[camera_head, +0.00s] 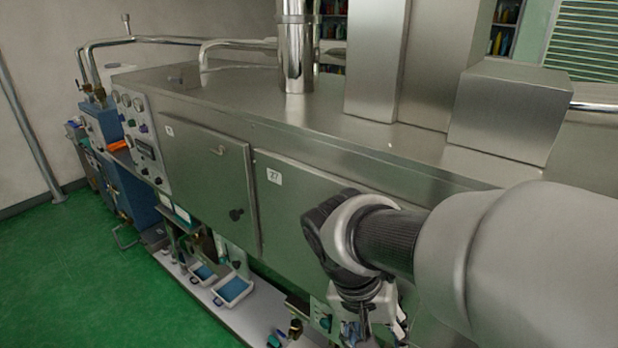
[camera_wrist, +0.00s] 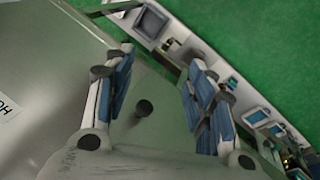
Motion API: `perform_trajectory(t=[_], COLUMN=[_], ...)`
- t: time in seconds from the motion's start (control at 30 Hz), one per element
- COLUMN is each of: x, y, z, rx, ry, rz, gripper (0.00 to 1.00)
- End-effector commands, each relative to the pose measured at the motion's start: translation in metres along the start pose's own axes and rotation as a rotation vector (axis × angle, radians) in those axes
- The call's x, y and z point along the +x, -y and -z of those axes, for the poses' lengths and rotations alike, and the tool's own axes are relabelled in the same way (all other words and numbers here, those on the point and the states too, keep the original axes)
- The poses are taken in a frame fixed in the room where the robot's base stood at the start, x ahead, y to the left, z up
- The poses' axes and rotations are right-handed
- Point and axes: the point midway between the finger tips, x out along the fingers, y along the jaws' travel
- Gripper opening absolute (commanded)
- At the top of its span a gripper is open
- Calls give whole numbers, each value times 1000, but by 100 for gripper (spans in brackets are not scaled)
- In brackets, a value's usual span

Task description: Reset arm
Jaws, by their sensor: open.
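My gripper (camera_head: 366,318) hangs from the end of my arm at the lower right of the head view, in front of the lower part of the steel machine (camera_head: 290,200). In the wrist view my gripper (camera_wrist: 160,95) has its two blue-padded fingers spread apart, with nothing between the pads. A dark round knob (camera_wrist: 144,108) on the machine's green-grey front shows in the gap between the fingers, behind them. My arm covers the right part of the machine's front in the head view.
The machine front has panel doors with a dark knob (camera_head: 236,214) and a control panel (camera_head: 143,140) at the left. A low shelf with blue-lined trays (camera_head: 232,289) runs below. Green floor (camera_head: 60,270) is clear at the left. Steel ducts (camera_head: 375,60) rise on top.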

Motion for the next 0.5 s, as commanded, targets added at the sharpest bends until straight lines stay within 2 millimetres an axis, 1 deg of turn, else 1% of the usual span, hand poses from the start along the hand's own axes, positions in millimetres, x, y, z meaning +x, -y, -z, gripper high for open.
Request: perform_trajectory(t=[0.03, 0.2, 0.33, 0.5], x=[-7, -22, -28, -32], y=[-14, -44, -57, -64], z=[-8, -38, -57, -71], rx=[-7, -84, -139, -188], ry=[-19, -114, -213, -315], rz=[54, 211, 291, 337], gripper=[50, 50, 50, 50])
